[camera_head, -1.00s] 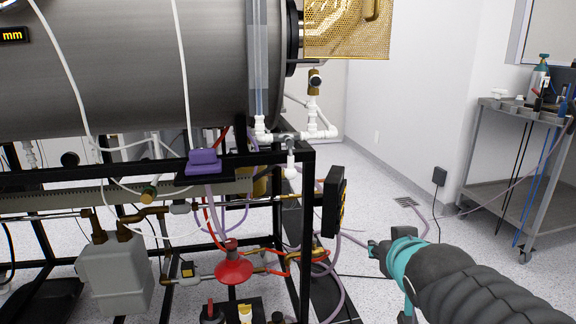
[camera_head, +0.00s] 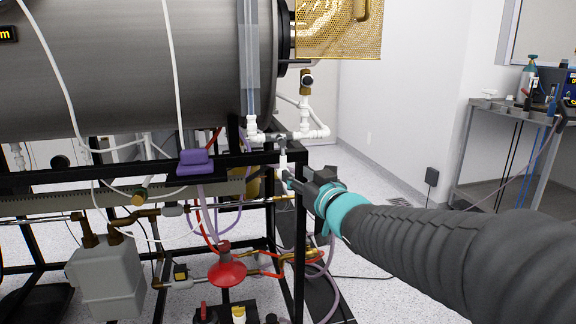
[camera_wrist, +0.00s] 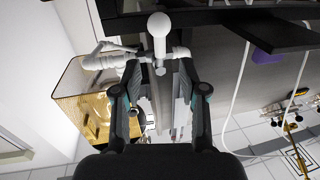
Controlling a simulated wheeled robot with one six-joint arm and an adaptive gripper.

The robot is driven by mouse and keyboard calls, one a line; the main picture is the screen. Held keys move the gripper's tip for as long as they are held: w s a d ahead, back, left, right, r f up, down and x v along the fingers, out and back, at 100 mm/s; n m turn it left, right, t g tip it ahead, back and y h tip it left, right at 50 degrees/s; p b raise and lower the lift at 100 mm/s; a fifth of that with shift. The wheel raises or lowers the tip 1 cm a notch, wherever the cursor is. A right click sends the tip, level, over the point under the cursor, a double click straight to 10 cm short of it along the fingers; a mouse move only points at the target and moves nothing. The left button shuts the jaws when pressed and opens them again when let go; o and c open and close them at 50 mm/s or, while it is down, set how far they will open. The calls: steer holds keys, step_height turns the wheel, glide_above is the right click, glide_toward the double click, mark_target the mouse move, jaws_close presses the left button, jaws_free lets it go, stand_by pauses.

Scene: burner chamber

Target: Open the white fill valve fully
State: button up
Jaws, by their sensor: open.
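The white fill valve (camera_head: 283,158) hangs below white pipe fittings at the right corner of the black frame. In the wrist view its white round-ended handle (camera_wrist: 159,28) is at the top centre, with its stem reaching down towards the jaws. My gripper (camera_head: 288,180) is just below and to the right of the valve in the head view. In the wrist view my gripper (camera_wrist: 158,76) is open, one finger on each side of the valve's line. I cannot tell whether either finger touches it; nothing is clamped.
The black frame (camera_head: 299,225) stands right by my gripper. Gold mesh (camera_head: 338,28) is above. A grey cart (camera_head: 500,103) stands at the right, with open floor before it.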

mark_target(285, 165)
steer(key=x, duration=0.8)
steer(key=shift+w+a, duration=0.2)
steer(key=shift+w, duration=0.1)
jaws_close()
